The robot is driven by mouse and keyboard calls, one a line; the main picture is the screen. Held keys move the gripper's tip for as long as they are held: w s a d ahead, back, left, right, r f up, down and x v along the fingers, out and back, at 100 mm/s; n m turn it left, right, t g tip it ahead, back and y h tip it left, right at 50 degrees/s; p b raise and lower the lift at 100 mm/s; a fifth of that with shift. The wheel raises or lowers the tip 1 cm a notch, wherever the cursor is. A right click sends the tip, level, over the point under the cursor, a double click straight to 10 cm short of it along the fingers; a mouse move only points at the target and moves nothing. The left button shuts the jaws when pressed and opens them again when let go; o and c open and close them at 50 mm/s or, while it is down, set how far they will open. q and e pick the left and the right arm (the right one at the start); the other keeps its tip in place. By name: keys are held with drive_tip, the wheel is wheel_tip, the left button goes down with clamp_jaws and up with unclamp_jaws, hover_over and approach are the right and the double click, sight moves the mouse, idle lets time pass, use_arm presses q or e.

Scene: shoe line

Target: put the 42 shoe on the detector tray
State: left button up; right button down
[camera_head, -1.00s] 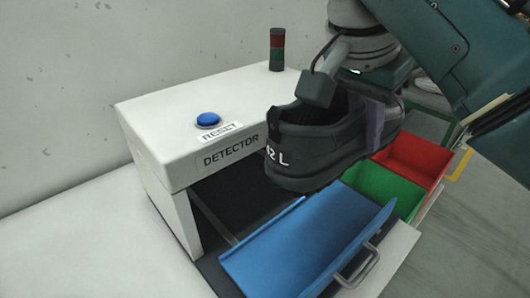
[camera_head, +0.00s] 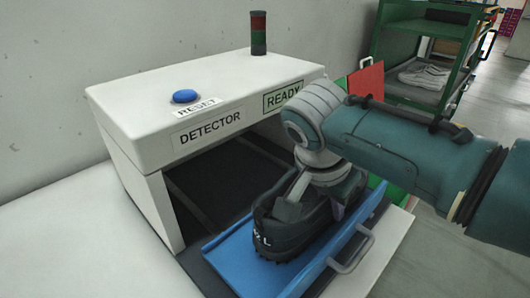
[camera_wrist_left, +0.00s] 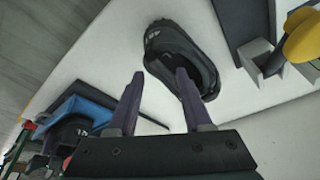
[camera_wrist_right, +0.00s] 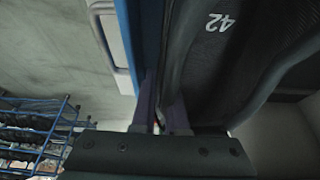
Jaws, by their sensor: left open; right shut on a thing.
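The black 42 shoe (camera_head: 283,232) is at the blue detector tray (camera_head: 226,266), low over it or resting on it; I cannot tell which. Its "42" mark shows in the right wrist view (camera_wrist_right: 219,22), beside the blue tray edge (camera_wrist_right: 147,40). My right gripper (camera_wrist_right: 162,118) is shut on the shoe's side wall; in the head view my wrist hides part of the shoe. The tray is pulled out in front of the white detector (camera_head: 210,90). My left gripper (camera_wrist_left: 158,88) is open, near another black shoe (camera_wrist_left: 180,52) on the white table; one finger overlaps it in the picture.
The detector has a blue reset button (camera_head: 185,96), a "READY" sign (camera_head: 283,96) and a signal light (camera_head: 258,33). A green shelf (camera_head: 410,45) holding pale shoes stands at the back right. A red bin (camera_head: 366,80) is partly behind my arm.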

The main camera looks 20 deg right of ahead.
drive_tip(key=shift+w, duration=0.1)
use_arm(q)
drive_tip(key=shift+f, duration=0.2)
use_arm(e)
drive_tip(key=c, duration=1.4)
unclamp_jaws()
drive_tip(key=shift+f, duration=0.25)
drive_tip(key=shift+o, duration=0.9)
use_arm(q)
drive_tip(key=shift+r, duration=0.1)
